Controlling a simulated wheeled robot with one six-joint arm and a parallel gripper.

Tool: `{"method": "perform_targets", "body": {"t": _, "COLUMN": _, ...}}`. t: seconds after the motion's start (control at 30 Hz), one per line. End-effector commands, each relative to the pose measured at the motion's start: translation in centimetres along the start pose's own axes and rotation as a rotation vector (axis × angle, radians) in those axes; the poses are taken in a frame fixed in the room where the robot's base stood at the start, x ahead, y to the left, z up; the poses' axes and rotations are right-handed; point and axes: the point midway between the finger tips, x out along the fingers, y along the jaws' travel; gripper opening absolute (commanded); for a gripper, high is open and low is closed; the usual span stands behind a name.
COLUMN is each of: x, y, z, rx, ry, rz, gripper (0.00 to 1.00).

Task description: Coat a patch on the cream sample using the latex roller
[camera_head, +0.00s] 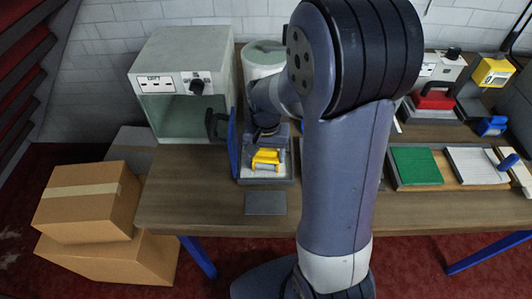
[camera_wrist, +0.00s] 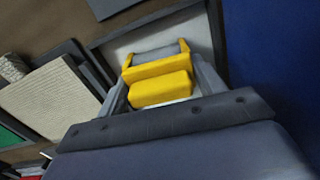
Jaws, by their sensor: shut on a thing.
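My gripper (camera_head: 266,147) is shut on the yellow handle of the latex roller (camera_head: 266,160). In the wrist view my gripper (camera_wrist: 161,88) has a finger on each side of the roller's yellow block (camera_wrist: 160,90). The grey roller drum sits beyond the block, between two yellow arms. The roller is over or in a dark-rimmed tray (camera_head: 246,181) with a pale white floor; contact cannot be told. The cream sample (camera_wrist: 46,103), ribbed and flat, lies left of the tray in the wrist view. My arm hides it in the head view.
A blue panel (camera_head: 233,145) stands upright close to the tray's left. A dark plate (camera_head: 266,202) lies in front of the tray. A green sample (camera_head: 415,165) and a white pad (camera_head: 475,166) lie to the right.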

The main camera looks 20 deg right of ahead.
Motion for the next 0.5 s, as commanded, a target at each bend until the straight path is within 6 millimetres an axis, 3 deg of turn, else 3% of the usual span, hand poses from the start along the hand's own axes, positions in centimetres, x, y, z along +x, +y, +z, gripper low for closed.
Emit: {"method": "perform_targets", "body": {"t": 0.5, "x": -4.0, "y": 0.0, "z": 0.0, "rx": 0.0, "ry": 0.0, "rz": 0.0, "gripper": 0.41}}
